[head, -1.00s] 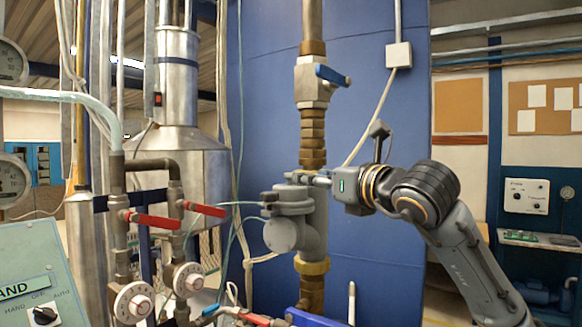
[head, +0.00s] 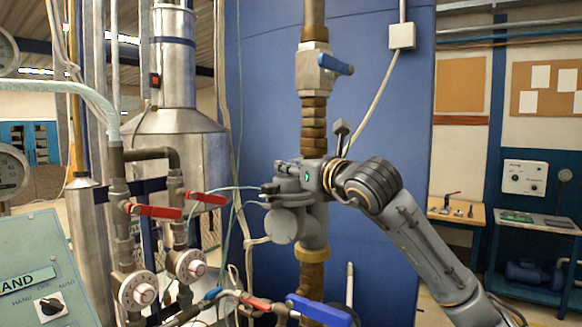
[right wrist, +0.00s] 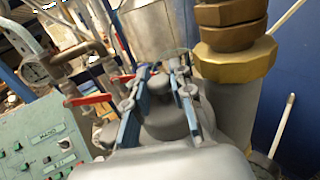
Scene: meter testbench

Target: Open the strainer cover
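The grey strainer (head: 315,228) sits in the vertical brass pipe in front of the blue tank. Its round cover (head: 281,226) faces left and toward me in the head view. My right gripper (head: 268,193) is at the strainer's upper left side, with its wrist just right of the pipe. In the right wrist view, its two blue-padded fingers (right wrist: 160,70) stand apart, with grey strainer metal (right wrist: 165,115) showing between and below them. I cannot tell whether the fingers touch it. My left gripper is not in view.
A blue-handled valve (head: 315,72) is above the strainer, and another blue handle (head: 318,310) is below. Red-handled valves (head: 155,211) and a green control panel (head: 35,275) stand at left. A thin cable runs beside the gripper. A workbench (head: 535,222) is at right.

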